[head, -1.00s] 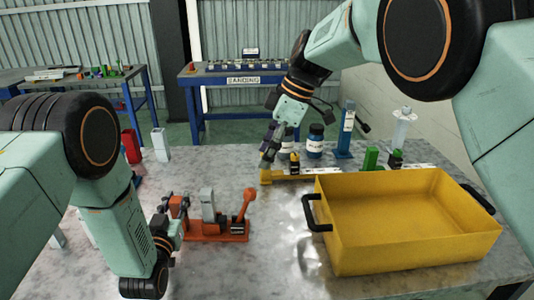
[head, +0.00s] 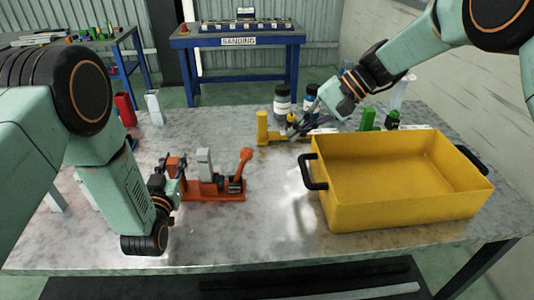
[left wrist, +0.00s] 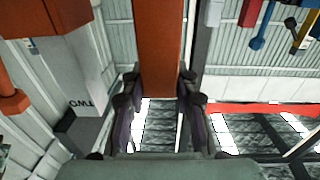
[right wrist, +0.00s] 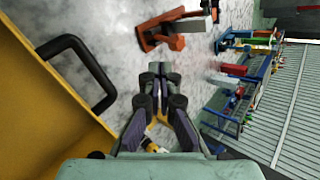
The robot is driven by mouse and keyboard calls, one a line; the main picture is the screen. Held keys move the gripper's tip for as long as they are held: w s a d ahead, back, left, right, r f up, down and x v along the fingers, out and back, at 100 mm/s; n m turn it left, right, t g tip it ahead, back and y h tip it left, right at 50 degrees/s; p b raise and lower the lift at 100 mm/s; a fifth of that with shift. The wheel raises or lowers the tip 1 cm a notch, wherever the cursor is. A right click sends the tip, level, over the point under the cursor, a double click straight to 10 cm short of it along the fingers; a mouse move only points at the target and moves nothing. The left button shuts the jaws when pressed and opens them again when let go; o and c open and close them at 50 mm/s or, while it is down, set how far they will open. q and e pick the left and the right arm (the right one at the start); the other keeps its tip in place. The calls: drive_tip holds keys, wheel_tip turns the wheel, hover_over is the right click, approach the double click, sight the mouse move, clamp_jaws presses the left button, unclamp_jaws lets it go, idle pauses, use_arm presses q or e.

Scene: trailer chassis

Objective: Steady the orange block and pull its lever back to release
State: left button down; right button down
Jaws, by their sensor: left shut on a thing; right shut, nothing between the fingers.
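The orange block (head: 212,194) stands on the metal table left of centre, with a grey upright piece (head: 204,163) on it. Its orange lever (head: 243,168) rises at the right end, leaning right, with a rounded top. My left gripper (head: 175,178) is shut on the orange post at the block's left end. The left wrist view shows that post (left wrist: 160,45) between the fingers, beside a grey piece marked "TWO" (left wrist: 80,100). My right gripper (head: 294,131) is shut and empty, apart from the lever. In the right wrist view the block (right wrist: 160,30) is beyond its closed fingertips (right wrist: 158,72).
A yellow bin (head: 400,213) with black handles stands at the right. A yellow fixture (head: 263,130), dark-lidded jars (head: 282,102) and green pieces (head: 367,119) are behind it. The tabletop between block and bin is clear.

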drive_tip(key=d+m, duration=0.1)
drive_tip(key=m, duration=0.2)
drive_tip(key=d+f+m+y, duration=0.1)
drive_tip(key=m, duration=0.2)
drive_tip(key=d+f+m, duration=0.1)
drive_tip(key=m, duration=0.2)
drive_tip(key=shift+s+t+y, duration=0.3)
drive_tip(key=shift+s+t, duration=0.1)
drive_tip(key=d+m, duration=0.1)
drive_tip(key=m, duration=0.3)
drive_tip(key=m+t+y, duration=0.1)
drive_tip(key=m, duration=0.2)
approach(241, 167)
drive_tip(key=a+f, duration=0.1)
drive_tip(key=shift+w+a+m, duration=0.3)
drive_tip(key=shift+w+a, duration=0.25)
